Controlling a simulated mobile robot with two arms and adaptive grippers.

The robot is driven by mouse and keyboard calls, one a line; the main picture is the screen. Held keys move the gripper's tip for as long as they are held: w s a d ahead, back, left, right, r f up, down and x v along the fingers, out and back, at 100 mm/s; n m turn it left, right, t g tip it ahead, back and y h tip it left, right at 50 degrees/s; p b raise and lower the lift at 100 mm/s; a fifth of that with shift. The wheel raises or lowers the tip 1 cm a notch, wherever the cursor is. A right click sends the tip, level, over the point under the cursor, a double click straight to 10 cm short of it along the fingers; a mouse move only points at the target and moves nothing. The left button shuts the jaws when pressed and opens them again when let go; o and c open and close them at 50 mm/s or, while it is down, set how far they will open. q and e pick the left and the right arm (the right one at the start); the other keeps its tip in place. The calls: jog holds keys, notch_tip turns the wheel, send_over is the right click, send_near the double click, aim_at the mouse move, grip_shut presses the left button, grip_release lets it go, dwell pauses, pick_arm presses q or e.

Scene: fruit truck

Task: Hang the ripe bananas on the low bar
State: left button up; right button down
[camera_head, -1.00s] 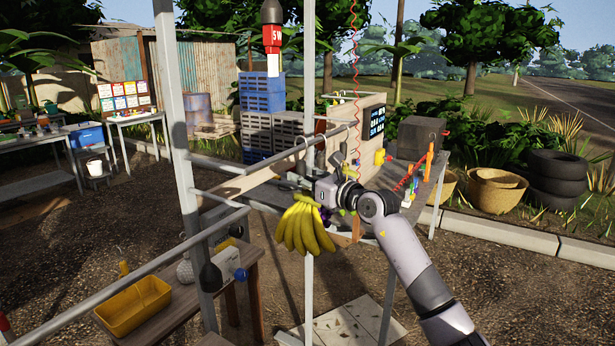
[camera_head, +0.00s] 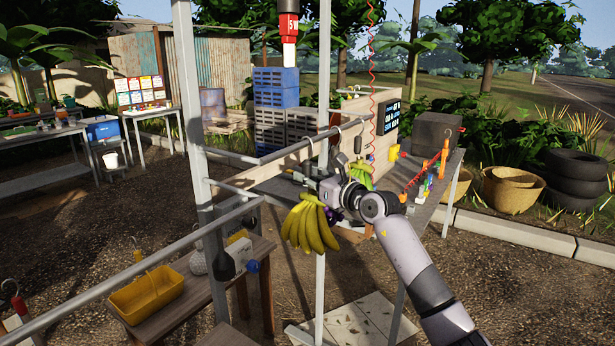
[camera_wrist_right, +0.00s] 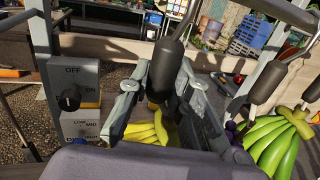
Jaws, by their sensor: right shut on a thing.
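A bunch of ripe yellow bananas (camera_head: 310,229) hangs below my right gripper (camera_head: 325,190), clear of the ground. In the right wrist view my right gripper (camera_wrist_right: 165,105) is shut at the top of the bunch, and the yellow bananas (camera_wrist_right: 150,132) show below the fingers. A dark hanging piece (camera_wrist_right: 167,70) shows between the fingers; whether it touches the bunch I cannot tell. A grey horizontal bar (camera_head: 145,258) runs from the front left to a post; a higher bar (camera_head: 300,146) lies behind. The bananas are apart from the front bar. My left gripper is out of view.
Greener bananas (camera_wrist_right: 278,145) hang at the right in the wrist view. An upright post (camera_head: 196,150) stands left of the bunch. A switch box (camera_wrist_right: 75,95) and a yellow basket (camera_head: 146,293) are near the left table (camera_head: 185,315). Another upright post (camera_head: 322,100) is close to my gripper.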

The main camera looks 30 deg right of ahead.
jog(key=shift+r, duration=0.25)
jog(key=c, duration=1.5)
grip_release()
jog(key=shift+s, duration=0.15)
jog(key=shift+o, duration=0.5)
jog(key=shift+f, duration=0.45)
jog(key=s+d, duration=0.1)
jog(key=s, duration=1)
jog(key=shift+s+d+r, duration=0.25)
jog(key=shift+s+r, duration=0.05)
jog(key=shift+s, duration=0.1)
